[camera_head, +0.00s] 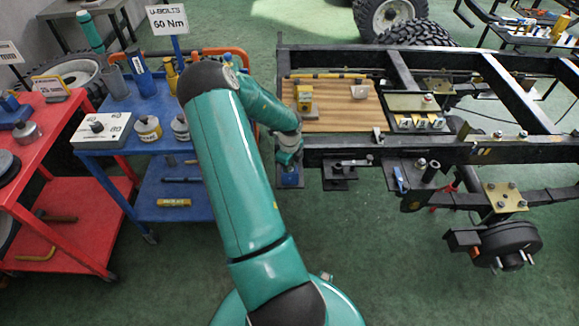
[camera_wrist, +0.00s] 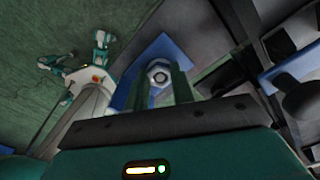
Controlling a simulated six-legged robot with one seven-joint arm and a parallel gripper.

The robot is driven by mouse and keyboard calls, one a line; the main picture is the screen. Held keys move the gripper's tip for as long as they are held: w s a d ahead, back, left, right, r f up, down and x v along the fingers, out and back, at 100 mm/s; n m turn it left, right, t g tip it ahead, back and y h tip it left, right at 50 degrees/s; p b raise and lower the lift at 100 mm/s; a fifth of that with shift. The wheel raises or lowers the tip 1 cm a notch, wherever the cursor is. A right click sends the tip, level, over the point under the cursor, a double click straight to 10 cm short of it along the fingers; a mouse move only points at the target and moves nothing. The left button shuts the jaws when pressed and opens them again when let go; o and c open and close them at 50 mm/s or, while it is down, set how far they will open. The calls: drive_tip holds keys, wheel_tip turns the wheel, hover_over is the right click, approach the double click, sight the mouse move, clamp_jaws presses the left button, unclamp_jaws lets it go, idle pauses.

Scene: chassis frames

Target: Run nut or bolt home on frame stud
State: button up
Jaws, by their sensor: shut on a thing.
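In the wrist view, a pale hex nut (camera_wrist: 160,76) with a dark round centre shows between the two fingers of my gripper (camera_wrist: 161,84), which is shut on it. Behind it is a blue plate (camera_wrist: 160,49); whether the nut touches it I cannot tell. In the head view, my gripper (camera_head: 290,158) is at the left end of the black chassis frame (camera_head: 345,145), above a small blue part (camera_head: 290,179). My arm and gripper hide the nut and any stud there.
A blue trolley (camera_head: 150,100) with tools and a "U-BOLTS 50 Nm" sign (camera_head: 168,19) stands left, beside a red trolley (camera_head: 60,140). A wheel hub (camera_head: 508,240) is at right. Green floor in front is clear.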

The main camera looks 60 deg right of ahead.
drive_tip(key=m, duration=0.5)
drive_tip(key=o, duration=1.1)
drive_tip(key=shift+c, duration=1.3)
